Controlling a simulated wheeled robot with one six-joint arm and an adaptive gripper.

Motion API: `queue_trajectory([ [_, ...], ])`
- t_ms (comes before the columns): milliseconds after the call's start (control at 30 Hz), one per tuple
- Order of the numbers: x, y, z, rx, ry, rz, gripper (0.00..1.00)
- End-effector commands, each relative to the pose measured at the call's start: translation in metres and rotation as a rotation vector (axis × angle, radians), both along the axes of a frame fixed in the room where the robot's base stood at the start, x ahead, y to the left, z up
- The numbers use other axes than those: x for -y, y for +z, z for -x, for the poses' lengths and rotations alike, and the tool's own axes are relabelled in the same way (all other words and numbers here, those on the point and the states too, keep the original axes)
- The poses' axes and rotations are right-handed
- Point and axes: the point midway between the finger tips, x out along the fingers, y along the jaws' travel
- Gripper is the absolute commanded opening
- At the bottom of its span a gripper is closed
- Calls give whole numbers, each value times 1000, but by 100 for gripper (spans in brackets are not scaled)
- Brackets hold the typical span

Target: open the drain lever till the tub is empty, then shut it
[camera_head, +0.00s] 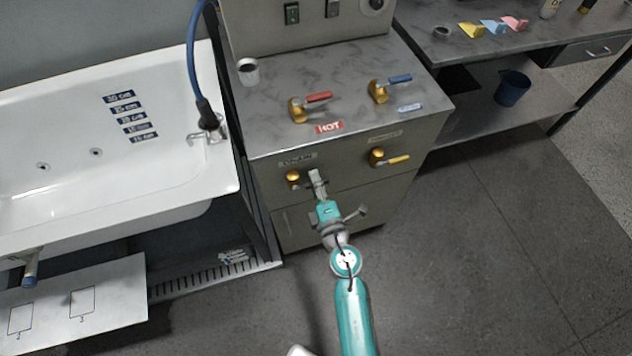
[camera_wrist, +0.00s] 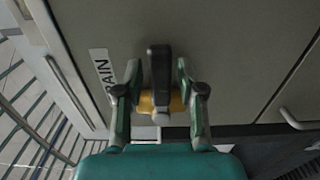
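The drain valve (camera_head: 293,178) is a brass body on the cabinet front, below the DRAIN label (camera_head: 297,159). In the wrist view its dark lever (camera_wrist: 159,75) stands upright in the picture, in front of the brass (camera_wrist: 147,102). My gripper (camera_head: 316,178) is at this lever and hides it in the head view. In the wrist view my gripper (camera_wrist: 158,72) has one finger on each side of the lever, with narrow gaps showing. The white tub (camera_head: 60,190) stands at left, with depth labels (camera_head: 131,118) on its inner wall. I see no clear water surface in it.
A red HOT lever (camera_head: 318,97) and a blue lever (camera_head: 400,78) are on the cabinet top. A yellow-handled valve (camera_head: 397,160) is right of the drain valve. A metal tray (camera_head: 110,310) is at lower left. The floor (camera_head: 470,270) at right is clear.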

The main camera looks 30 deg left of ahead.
Motion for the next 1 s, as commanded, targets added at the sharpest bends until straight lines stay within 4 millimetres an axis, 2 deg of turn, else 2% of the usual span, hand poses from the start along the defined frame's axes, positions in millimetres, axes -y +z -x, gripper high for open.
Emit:
queue_trajectory([
  [267,0,0,0,-2,-1,-1,46],
  [433,8,-1,6,-3,-2,-1,46],
  [1000,79,-1,66,-3,-2,-1,46],
])
